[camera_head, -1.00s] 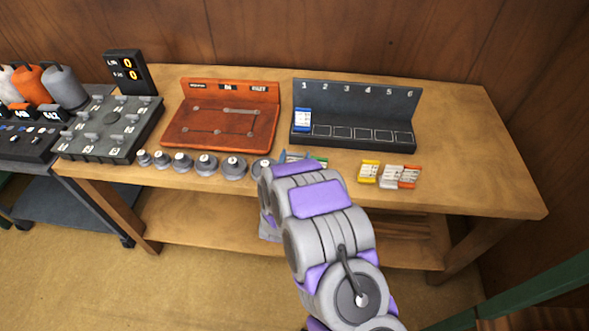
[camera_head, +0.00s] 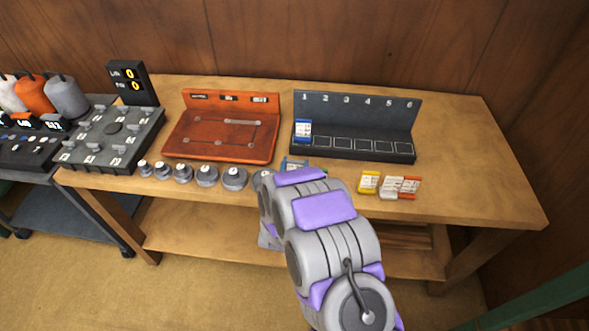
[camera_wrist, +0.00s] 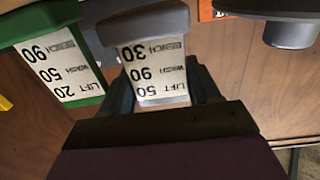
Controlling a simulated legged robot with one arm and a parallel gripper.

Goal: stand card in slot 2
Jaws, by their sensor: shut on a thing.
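A dark rack (camera_head: 355,104) numbered 1 to 6 stands at the back of the bench. A blue card (camera_head: 303,129) stands in slot 1. Slot 2 (camera_head: 321,143) is empty. My gripper (camera_wrist: 160,92) is shut on a grey-blue card reading lift 50, wash 90, bench 30 (camera_wrist: 155,70) in the wrist view. Part of a grey-blue card shows past my arm in the head view (camera_head: 293,164), low in front of the rack. My fingers are hidden there. A green-edged card reading lift 20, wash 50, bench 90 (camera_wrist: 60,65) is beside the held card.
A yellow card (camera_head: 368,183), a white card (camera_head: 389,187) and an orange card (camera_head: 409,187) lie on the bench to the right. An orange board (camera_head: 222,145) and several grey round weights (camera_head: 207,175) are to the left. Bench right of the rack is clear.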

